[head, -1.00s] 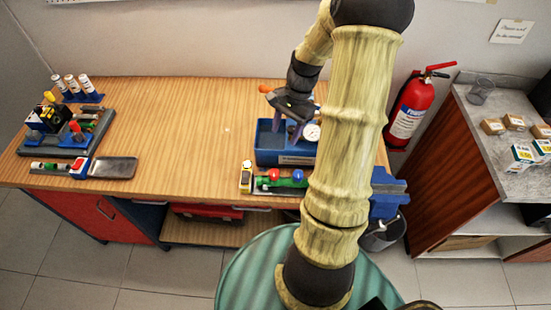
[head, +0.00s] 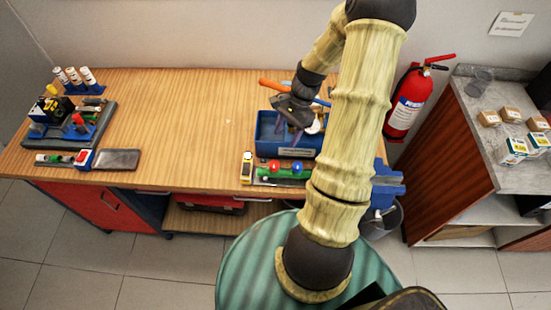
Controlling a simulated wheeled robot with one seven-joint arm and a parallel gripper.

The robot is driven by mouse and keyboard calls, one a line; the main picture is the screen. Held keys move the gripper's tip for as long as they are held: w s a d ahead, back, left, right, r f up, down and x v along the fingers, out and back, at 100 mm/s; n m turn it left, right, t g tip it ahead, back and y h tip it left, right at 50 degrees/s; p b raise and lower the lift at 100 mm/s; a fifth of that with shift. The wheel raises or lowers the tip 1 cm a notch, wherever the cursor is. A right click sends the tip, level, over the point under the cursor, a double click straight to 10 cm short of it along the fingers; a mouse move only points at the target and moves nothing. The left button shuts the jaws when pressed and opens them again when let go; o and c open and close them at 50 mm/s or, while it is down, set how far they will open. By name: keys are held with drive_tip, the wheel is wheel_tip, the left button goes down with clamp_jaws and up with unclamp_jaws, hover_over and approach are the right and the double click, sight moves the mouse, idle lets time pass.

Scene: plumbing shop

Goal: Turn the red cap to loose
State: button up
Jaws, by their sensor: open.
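A small red cap (head: 275,167) sits on a green pipe fitting (head: 284,174) near the front edge of the wooden bench. A blue cap (head: 297,169) stands right beside it on the same fitting. My gripper (head: 289,132) is above and behind the red cap, over the blue bin, with its fingers pointing down. It is open and apart from the cap. My gripper and arm partly hide the bin's contents, and the arm hides what lies to the right of the fitting.
A yellow-and-white item (head: 247,167) stands left of the fitting. A fixture with another red part (head: 78,119) is at far left. A blue vise (head: 388,182) is at the right. The bench's middle is clear.

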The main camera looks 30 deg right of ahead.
sight(274, 164)
drive_tip(key=p+x, duration=0.3)
drive_tip(key=x, duration=0.8)
drive_tip(key=shift+s+a+f, duration=0.1)
drive_tip(key=shift+f, duration=0.3)
drive_tip(key=c, duration=1)
